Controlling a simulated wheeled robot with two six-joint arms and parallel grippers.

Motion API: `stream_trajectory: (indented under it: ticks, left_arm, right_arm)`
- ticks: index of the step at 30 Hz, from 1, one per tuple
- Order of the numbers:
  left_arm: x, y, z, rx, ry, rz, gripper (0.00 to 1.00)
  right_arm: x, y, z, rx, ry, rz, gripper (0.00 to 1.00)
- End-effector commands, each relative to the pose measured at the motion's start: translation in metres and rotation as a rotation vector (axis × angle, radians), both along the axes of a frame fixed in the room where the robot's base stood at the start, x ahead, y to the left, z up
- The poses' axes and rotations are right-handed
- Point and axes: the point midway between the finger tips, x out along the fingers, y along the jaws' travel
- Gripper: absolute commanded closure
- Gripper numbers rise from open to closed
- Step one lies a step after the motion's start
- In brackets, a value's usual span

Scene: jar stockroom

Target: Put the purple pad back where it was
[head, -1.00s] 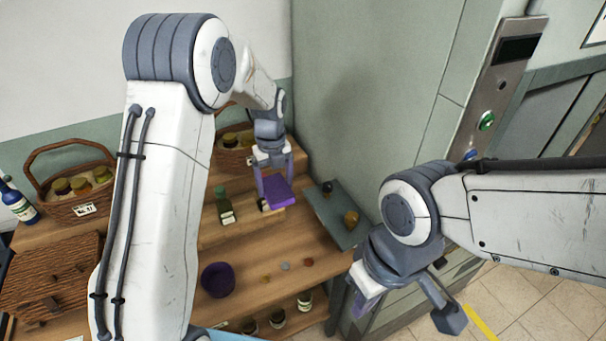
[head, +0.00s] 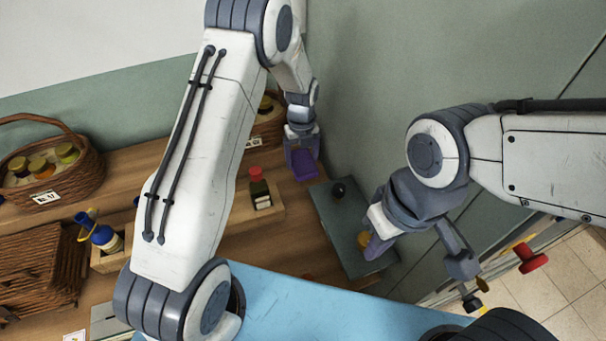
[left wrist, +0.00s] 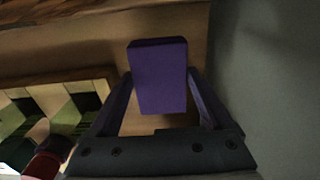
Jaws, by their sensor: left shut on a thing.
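The purple pad (head: 305,165) is held in my left gripper (head: 302,152), near the back corner by the green wall. In the left wrist view the pad (left wrist: 160,78) sits between the two fingers of the left gripper (left wrist: 160,95), which are shut on it. The pad looks raised above the wooden shelf, but the exact gap is unclear. My right gripper (head: 376,240) hangs over the right side by the grey-green board; its fingers are partly hidden and their opening cannot be told.
A grey-green board (head: 330,207) holds a dark round item (head: 339,190) and an amber one (head: 364,240). A bottle with a red cap (head: 257,183) stands in a wooden holder left of the pad. A basket of jars (head: 85,185) is far left. The green wall closes the right side.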

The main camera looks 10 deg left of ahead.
Motion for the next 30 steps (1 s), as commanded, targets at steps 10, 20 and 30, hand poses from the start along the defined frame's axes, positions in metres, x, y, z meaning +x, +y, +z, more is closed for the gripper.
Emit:
stream_trajectory:
  ticks: [10, 20, 30]
  left_arm:
    - [-0.002, 0.006, -0.043, 0.000, 0.004, 0.008, 0.68]
    - [-0.001, 0.005, -0.076, 0.000, 0.000, 0.007, 0.68]
    - [0.000, 0.004, -0.077, 0.001, -0.001, 0.005, 0.00]
  right_arm:
    - [0.000, 0.000, 0.018, 0.001, -0.001, 0.002, 1.00]
    - [0.000, 0.000, 0.028, 0.000, 0.000, 0.004, 1.00]
    - [0.000, 0.000, 0.025, 0.000, 0.000, 0.003, 1.00]
